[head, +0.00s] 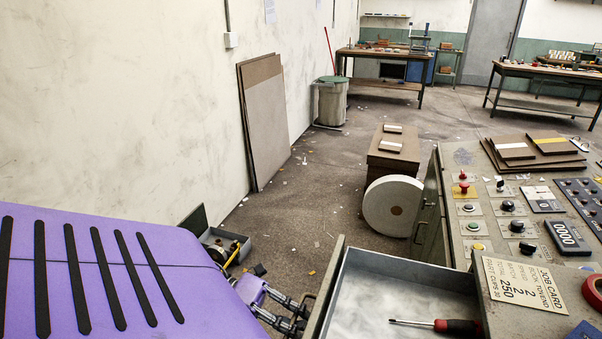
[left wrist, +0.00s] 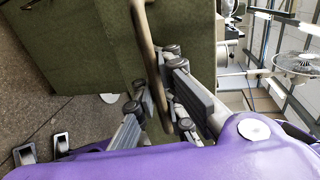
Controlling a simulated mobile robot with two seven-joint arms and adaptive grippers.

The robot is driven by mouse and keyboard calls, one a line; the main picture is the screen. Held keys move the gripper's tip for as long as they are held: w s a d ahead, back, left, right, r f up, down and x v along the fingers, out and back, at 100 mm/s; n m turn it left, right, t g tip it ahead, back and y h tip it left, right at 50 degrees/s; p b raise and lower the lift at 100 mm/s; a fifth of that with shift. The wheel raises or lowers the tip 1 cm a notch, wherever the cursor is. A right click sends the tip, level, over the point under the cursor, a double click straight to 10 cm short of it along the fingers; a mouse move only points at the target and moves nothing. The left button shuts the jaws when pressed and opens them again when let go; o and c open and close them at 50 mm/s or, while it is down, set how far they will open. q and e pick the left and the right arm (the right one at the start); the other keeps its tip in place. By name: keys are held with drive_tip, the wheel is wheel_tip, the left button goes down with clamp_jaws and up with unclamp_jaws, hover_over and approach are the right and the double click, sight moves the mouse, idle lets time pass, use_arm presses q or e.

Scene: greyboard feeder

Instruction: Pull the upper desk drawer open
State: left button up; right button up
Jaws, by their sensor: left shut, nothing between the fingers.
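The upper desk drawer (head: 375,298) stands pulled out at the lower middle of the head view, its grey inside showing. A screwdriver (head: 455,326) with a red and black handle lies in it. The drawer's green front (left wrist: 95,50) and its bar handle (left wrist: 147,45) show in the left wrist view. My left gripper (head: 290,316) is at the handle, left of the drawer front. In the left wrist view my left gripper (left wrist: 165,108) has its fingers close around the bar, but it is shut with no grip on it. My right gripper is out of view.
The control panel (head: 480,215) with buttons stands behind the drawer. A job card (head: 525,284) lies on the desk top at right. A white roll (head: 392,206) and brown boards (head: 264,122) stand beyond.

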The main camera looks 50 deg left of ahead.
use_arm(q)
drive_tip(key=o, duration=0.5)
drive_tip(key=shift+a+r, duration=0.15)
drive_tip(key=shift+r, duration=0.05)
drive_tip(key=shift+o, duration=0.6)
drive_tip(key=shift+f, duration=0.1)
drive_tip(key=v, duration=1.2)
